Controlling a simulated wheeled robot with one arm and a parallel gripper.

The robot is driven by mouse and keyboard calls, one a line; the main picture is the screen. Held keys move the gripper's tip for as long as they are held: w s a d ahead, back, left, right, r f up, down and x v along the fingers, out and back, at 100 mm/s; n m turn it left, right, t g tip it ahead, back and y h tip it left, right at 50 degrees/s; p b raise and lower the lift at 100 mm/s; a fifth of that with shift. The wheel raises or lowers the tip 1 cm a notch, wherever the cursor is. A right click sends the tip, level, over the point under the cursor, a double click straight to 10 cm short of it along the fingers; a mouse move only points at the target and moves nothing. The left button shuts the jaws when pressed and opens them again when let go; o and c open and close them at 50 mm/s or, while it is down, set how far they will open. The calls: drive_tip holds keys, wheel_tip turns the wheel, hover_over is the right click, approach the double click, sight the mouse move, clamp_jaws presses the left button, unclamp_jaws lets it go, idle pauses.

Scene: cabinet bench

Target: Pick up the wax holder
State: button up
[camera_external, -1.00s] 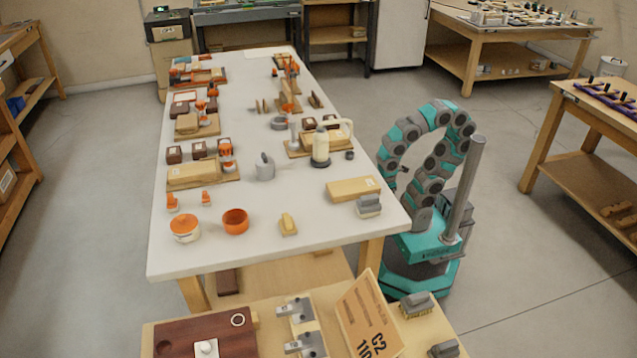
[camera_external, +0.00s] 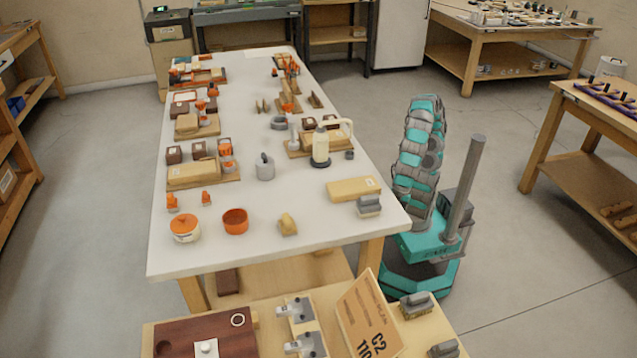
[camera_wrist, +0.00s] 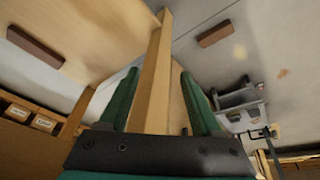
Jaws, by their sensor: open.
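I cannot tell for sure which object is the wax holder. Candidates on the white table (camera_external: 262,130) are an orange open bowl (camera_external: 235,221), a white pot with an orange lid (camera_external: 185,229) and a grey can-like vessel (camera_external: 265,167). In the wrist view, my gripper (camera_wrist: 158,74) shows two green fingers spread apart, with nothing held between them. A wooden table leg stands beyond the gap. In the external view my arm is folded upright beside the table's right edge, and I cannot make out the gripper there. None of the candidates shows in the wrist view.
A yellow block (camera_external: 353,189) and a grey brush-like object (camera_external: 368,206) lie near the table's right edge. Wooden boards with boxes crowd the table farther back. A bench (camera_external: 270,335) stands in front with a cardboard sign (camera_external: 368,315). Floor is free right of my base.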

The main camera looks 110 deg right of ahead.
drive_tip(key=s+a+r+n+y+b, duration=0.1)
drive_tip(key=s+a+r+n+y, duration=0.2)
drive_tip(key=a, duration=0.5)
drive_tip(key=s+a+r+n+y+b, duration=0.1)
drive_tip(key=s+a+r+y, duration=0.15)
drive_tip(key=a+r, duration=0.45)
wheel_tip(320, 180, up, 23)
drive_tip(key=m+t+h+b, duration=0.2)
drive_tip(key=m+t+h, duration=0.2)
drive_tip(key=m+t, duration=0.75)
hover_over(360, 202)
drive_tip(key=s+d, duration=0.1)
drive_tip(key=s+f+h, duration=0.1)
drive_tip(key=f, duration=0.2)
drive_tip(key=s+a+f+m+h, duration=0.1)
drive_tip(key=f, duration=0.2)
drive_tip(key=s+f+g+h, duration=0.1)
drive_tip(key=f, duration=0.2)
drive_tip(key=shift+s+a+f+m+h, duration=0.15)
drive_tip(key=shift+s+m+h, duration=0.2)
drive_tip(key=shift+w+f, duration=0.15)
drive_tip(key=shift+f, duration=0.05)
drive_tip(key=shift+x, duration=2.35)
